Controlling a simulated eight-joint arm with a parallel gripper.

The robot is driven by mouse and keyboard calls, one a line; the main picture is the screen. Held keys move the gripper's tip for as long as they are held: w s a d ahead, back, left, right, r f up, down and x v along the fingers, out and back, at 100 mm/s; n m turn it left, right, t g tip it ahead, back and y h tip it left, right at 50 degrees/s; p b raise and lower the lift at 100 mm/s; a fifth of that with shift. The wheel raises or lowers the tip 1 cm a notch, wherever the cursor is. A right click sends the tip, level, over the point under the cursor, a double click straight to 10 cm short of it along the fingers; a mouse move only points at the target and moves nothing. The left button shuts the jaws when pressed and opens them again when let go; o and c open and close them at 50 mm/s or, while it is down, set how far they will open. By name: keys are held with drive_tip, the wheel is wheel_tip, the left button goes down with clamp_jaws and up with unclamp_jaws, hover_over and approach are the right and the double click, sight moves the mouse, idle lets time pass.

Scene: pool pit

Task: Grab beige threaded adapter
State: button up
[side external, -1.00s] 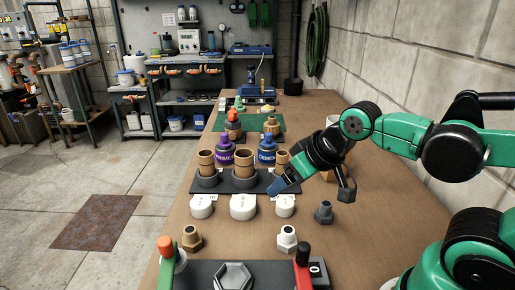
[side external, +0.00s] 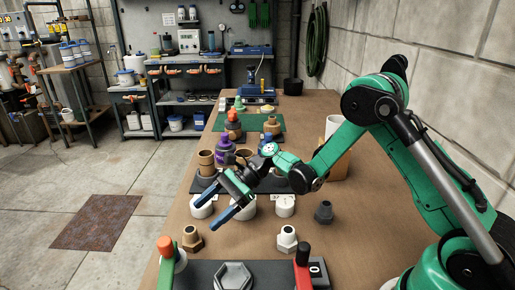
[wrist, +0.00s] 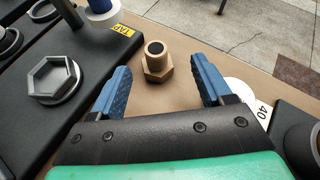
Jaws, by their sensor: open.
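The beige threaded adapter (side external: 191,240) stands upright on the brown table, left of centre near the front, with a hex base and a threaded top. It also shows in the wrist view (wrist: 157,68), ahead of the jaws and lined up with the gap between the fingers. My gripper (side external: 211,218) is open and empty, with its blue fingers pointing down and left towards the adapter. The wrist view shows the two fingers (wrist: 161,88) well apart, with nothing held. Whether the fingertips are level with the adapter is hard to tell.
A white adapter (side external: 287,238) and a grey adapter (side external: 324,211) stand to the right. White caps (side external: 284,206) sit behind. A black fixture with a hex socket (side external: 232,275) and upright handles (side external: 303,268) is at the front. The table's left edge is close to the adapter.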

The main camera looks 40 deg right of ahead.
sight(191, 234)
drive_tip(key=shift+s+f+m+y, duration=0.1)
drive_tip(key=shift+f+m+y, duration=0.4)
drive_tip(key=shift+f, duration=0.2)
drive_tip(key=shift+a+f, duration=0.15)
drive_tip(key=shift+a, duration=0.15)
drive_tip(key=shift+x, duration=2.6)
clamp_jaws()
